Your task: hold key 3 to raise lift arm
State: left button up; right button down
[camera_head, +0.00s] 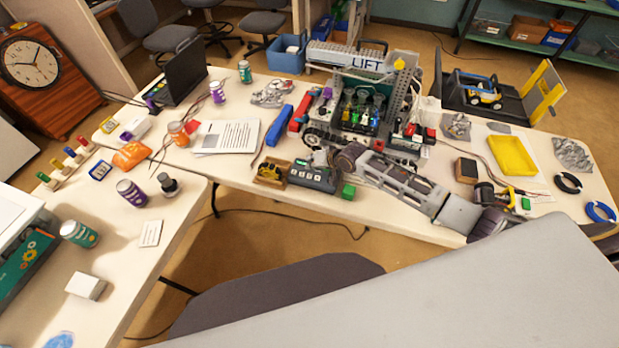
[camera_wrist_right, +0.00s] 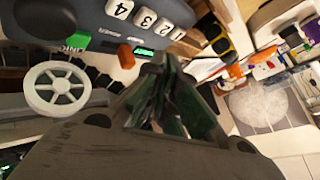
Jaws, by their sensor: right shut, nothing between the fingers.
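The grey control box (camera_head: 313,176) with a row of white number keys sits near the front edge of the table. In the right wrist view its keys are large, and key 3 (camera_wrist_right: 142,17) is between keys 2 and 4. The lift robot (camera_head: 355,105) with a LIFT sign stands behind the box. My left gripper is not in view.
A green block (camera_head: 348,191) lies right of the box, and a small yellow model in a wooden tray (camera_head: 271,172) stands left of it. A blue bar (camera_head: 279,125) and paper sheets (camera_head: 228,136) lie farther left. A yellow tray (camera_head: 513,155) is on the right.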

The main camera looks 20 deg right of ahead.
jog(key=shift+f+b, duration=0.5)
jog(key=shift+f, duration=0.8)
jog(key=shift+f, duration=0.9)
dwell(2.9)
jog(key=shift+r, duration=0.15)
dwell(1.2)
jog(key=shift+r+p, duration=0.75)
jog(key=shift+p, duration=0.05)
jog(key=shift+r+p, duration=1.4)
jog(key=shift+r, duration=1.1)
